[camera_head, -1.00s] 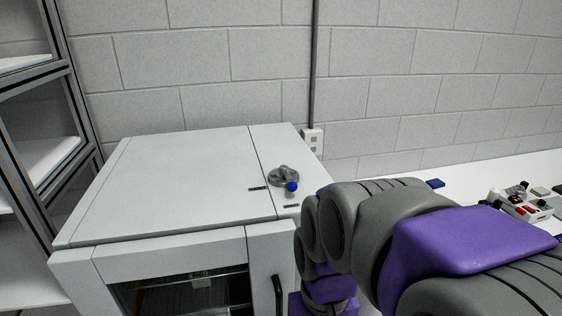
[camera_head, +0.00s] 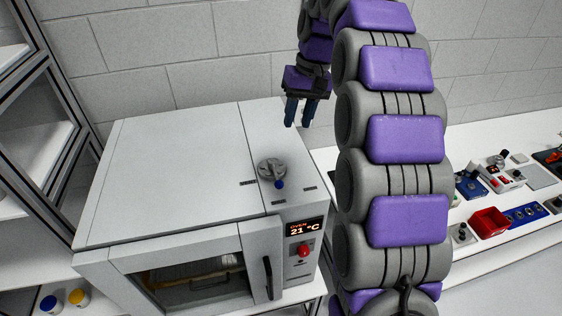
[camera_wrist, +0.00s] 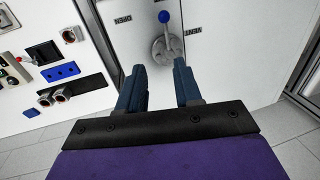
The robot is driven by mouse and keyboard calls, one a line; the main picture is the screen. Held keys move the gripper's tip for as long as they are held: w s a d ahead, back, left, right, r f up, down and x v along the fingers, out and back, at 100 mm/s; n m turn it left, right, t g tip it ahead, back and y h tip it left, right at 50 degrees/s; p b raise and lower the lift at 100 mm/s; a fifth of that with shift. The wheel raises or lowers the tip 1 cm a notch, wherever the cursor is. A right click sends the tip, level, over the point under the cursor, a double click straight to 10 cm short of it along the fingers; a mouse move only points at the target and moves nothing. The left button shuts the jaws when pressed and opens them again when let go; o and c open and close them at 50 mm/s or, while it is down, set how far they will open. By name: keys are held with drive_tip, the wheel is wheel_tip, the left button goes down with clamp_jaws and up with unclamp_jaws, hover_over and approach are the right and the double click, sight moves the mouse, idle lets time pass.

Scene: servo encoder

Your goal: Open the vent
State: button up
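The vent control is a grey round dial with a lever ending in a blue ball (camera_head: 272,169), on the top right of the white oven (camera_head: 165,180). In the head view the blue ball points toward the oven's front. In the wrist view the dial (camera_wrist: 167,46) lies just beyond my fingertips, with labels reading OPEN and VENT on either side. My gripper (camera_head: 302,122) hangs above the back right of the oven top, fingers pointing down. In the wrist view my gripper (camera_wrist: 157,66) has its two blue fingers apart with nothing between them.
The oven front has a display (camera_head: 305,228) reading 21 °C, a red knob (camera_head: 304,250) and a dark door handle (camera_head: 268,277). A white table (camera_head: 480,190) with a red bin (camera_head: 489,221) and several devices stands to the right. A metal shelf (camera_head: 45,150) stands left.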

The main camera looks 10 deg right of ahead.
approach(277, 177)
drive_tip(key=x, duration=0.7)
drive_tip(key=shift+a+f, duration=0.3)
drive_tip(key=shift+f, duration=0.05)
drive_tip(key=shift+w+a+f, duration=0.1)
drive_tip(key=shift+a+f, duration=0.25)
drive_tip(key=shift+d, duration=0.95)
drive_tip(key=shift+c, duration=0.7)
drive_tip(key=c, duration=0.3)
drive_tip(key=shift+a, duration=0.5)
clamp_jaws()
drive_tip(key=shift+d, duration=0.1)
